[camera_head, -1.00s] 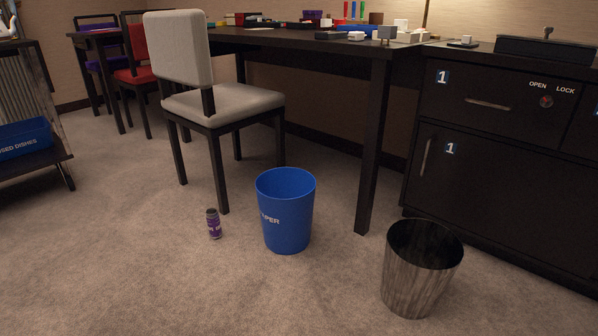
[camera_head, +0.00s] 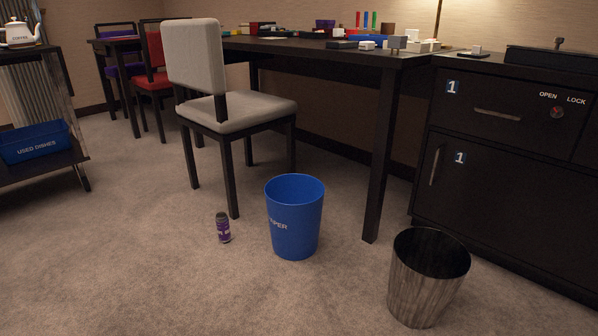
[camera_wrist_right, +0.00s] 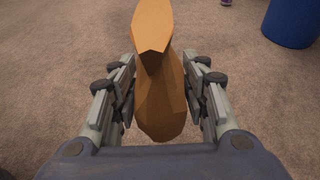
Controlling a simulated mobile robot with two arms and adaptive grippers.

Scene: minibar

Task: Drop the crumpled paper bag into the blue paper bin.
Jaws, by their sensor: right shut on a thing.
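The blue paper bin (camera_head: 294,222) stands upright on the carpet near the middle of the head view. Its lower part also shows at the top right of the right wrist view (camera_wrist_right: 291,20). The crumpled paper bag (camera_wrist_right: 160,85), brown and faceted, is between the fingers of my right gripper (camera_wrist_right: 160,92) in the right wrist view. The right gripper is shut on it, with carpet below and the bin apart from it. Neither gripper shows in the head view, and my left gripper is in no view.
A dark metal-look bin (camera_head: 427,280) stands right of the blue bin. A grey chair (camera_head: 240,110) and a dark desk (camera_head: 384,160) stand behind, with black cabinets (camera_head: 500,180) at right. The front-left carpet is clear.

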